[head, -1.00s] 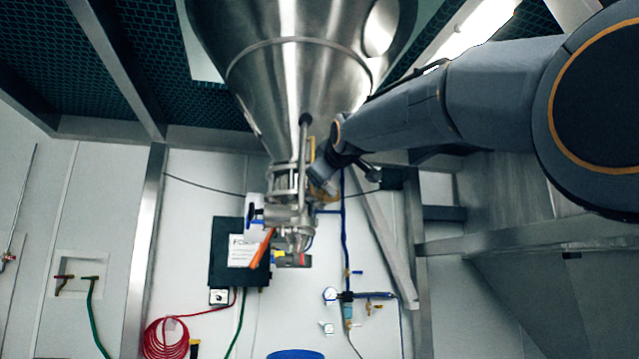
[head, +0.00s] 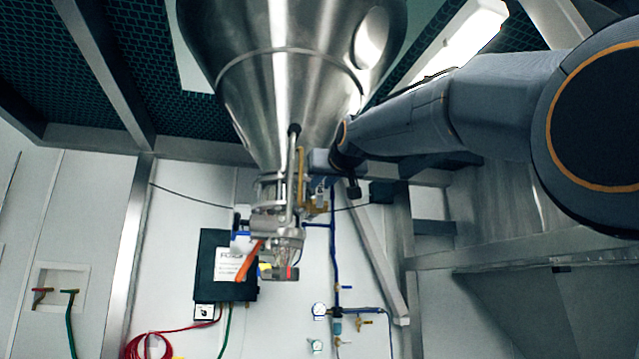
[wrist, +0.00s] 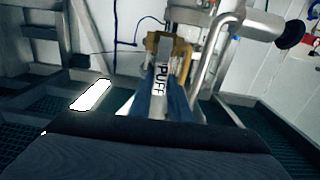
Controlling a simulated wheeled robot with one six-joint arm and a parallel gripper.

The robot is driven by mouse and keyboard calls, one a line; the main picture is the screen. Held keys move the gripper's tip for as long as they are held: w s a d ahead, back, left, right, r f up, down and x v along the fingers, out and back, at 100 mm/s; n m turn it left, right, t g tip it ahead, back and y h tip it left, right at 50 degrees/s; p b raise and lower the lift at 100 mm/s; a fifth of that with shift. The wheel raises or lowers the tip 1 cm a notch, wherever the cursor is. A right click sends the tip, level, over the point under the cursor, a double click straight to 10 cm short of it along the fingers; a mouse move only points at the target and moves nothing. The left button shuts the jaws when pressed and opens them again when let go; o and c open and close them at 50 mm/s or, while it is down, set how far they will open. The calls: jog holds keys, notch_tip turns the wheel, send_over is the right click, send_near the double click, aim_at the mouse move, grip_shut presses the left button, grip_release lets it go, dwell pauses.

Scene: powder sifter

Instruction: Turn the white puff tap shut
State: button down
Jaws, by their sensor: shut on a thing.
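The white puff tap (wrist: 160,77) shows in the wrist view as a pale lever with "PUFF" in dark letters, rising to a brass-coloured valve body (wrist: 178,46). My gripper (wrist: 161,92) is shut on this lever, with a blue finger on each side of it. In the head view my gripper (head: 320,162) is small, close to the right side of the pipework below the steel hopper (head: 290,95). The lever cannot be made out clearly there. The brass valve (head: 317,206) shows just below my gripper.
A bent steel pipe (wrist: 207,55) runs close to the right of the lever in the wrist view. An orange handle (head: 248,262) hangs lower on the sifter outlet. A blue air line (head: 333,255) and gauge (head: 319,310) are on the wall behind. A diagonal beam (head: 377,255) stands to the right.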

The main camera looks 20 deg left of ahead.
jog(key=shift+d, duration=0.1)
dwell(0.5)
jog(key=c, duration=1.6)
grip_release()
jog(key=shift+w, duration=0.1)
jog(key=shift+c, duration=0.2)
jog(key=b+v, duration=0.4)
jog(key=v, duration=0.4)
jog(key=shift+w, duration=0.15)
